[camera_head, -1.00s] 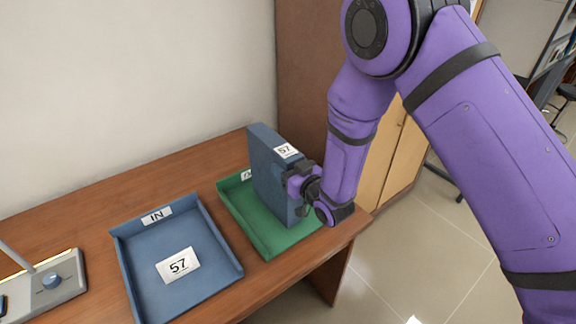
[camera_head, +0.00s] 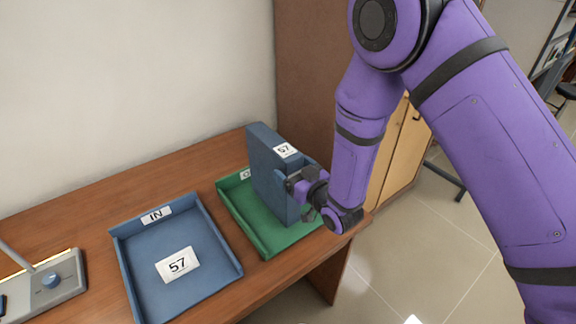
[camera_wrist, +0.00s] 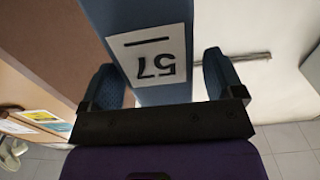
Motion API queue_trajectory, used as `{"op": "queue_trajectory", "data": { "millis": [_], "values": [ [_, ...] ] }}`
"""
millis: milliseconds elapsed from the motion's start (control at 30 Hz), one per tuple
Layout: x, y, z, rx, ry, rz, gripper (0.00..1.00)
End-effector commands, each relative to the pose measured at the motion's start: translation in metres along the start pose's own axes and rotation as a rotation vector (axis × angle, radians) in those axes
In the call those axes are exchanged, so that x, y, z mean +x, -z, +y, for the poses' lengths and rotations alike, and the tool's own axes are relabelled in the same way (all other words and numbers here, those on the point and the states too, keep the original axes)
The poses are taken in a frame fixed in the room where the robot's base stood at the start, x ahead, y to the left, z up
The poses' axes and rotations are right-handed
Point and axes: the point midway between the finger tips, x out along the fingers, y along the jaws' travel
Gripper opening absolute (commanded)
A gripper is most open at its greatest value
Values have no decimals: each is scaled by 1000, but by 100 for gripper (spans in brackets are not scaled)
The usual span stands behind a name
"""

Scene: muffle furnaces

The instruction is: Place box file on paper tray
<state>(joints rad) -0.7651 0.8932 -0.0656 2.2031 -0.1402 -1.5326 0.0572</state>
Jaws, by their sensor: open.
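The blue box file (camera_head: 267,170) stands upright in the green paper tray (camera_head: 242,217), its white label 57 near the top of its right edge. The green tray's own label is partly hidden behind the file. A blue paper tray (camera_head: 203,283) marked IN, with a 57 card lying in it, sits to the left. My gripper (camera_head: 297,187) is at the file's right edge and is open. In the wrist view the file (camera_wrist: 138,14) with its 57 label lies between the two spread fingers (camera_wrist: 162,82), with a gap visible at the right finger.
A grey device (camera_head: 50,284) with a blue knob stands at the desk's left end. The wooden desk (camera_head: 90,226) is clear behind the blue tray. A wall is behind, and a brown cabinet (camera_head: 310,80) stands at the back right.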

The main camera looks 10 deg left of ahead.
Motion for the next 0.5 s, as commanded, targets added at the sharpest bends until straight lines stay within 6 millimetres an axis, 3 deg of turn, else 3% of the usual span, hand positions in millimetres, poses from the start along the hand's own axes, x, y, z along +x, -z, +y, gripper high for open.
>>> {"op": "queue_trajectory", "data": {
  "millis": [300,500],
  "values": [
    [-64,-1,1,1,-2,-3,87],
    [-85,-1,0,0,0,-2,87]
  ]
}}
